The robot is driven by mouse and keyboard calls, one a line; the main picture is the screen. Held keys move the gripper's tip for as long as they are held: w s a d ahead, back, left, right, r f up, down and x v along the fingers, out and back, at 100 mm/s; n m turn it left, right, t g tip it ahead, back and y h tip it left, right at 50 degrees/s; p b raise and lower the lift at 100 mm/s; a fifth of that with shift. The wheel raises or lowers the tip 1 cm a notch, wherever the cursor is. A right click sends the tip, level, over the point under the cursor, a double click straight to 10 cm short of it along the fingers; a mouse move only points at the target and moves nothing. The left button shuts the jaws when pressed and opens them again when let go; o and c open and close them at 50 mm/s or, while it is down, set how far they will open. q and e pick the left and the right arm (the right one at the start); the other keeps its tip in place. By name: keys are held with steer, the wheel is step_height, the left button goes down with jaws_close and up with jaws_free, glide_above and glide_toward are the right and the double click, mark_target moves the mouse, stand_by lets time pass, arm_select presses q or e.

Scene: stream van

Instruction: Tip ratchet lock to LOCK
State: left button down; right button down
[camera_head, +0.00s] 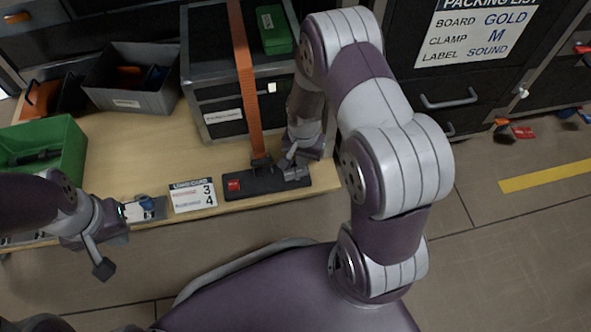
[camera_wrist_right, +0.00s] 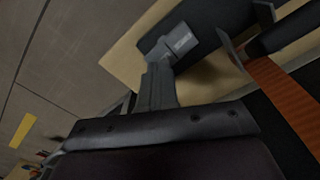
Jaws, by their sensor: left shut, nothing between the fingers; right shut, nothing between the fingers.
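The ratchet's dark base plate (camera_head: 262,187) lies at the front edge of the wooden bench, with a small red patch (camera_head: 234,185) near its left end. An orange strap (camera_head: 244,75) runs from the ratchet over a black case. My right gripper (camera_head: 293,169) is shut and empty at the plate's right end, and hides part of it. In the right wrist view the shut fingertips (camera_wrist_right: 178,42) overlap a dark part; contact cannot be told. The orange strap shows at right (camera_wrist_right: 280,95). My left gripper (camera_head: 103,266) is shut and empty, in front of the bench at left.
A load card (camera_head: 193,195) and a small silver-and-blue item (camera_head: 147,208) are left of the ratchet. A green bin (camera_head: 70,140) and a grey bin (camera_head: 135,103) stand farther left. The black case (camera_head: 208,97) blocks the space behind the ratchet. Open floor lies at right.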

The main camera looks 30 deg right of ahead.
steer(key=shift+f+b, duration=0.55)
steer(key=shift+f, duration=0.5)
stand_by(0.9)
step_height(320, 180, up, 7)
steer(key=p, duration=0.8)
steer(key=shift+r, duration=0.1)
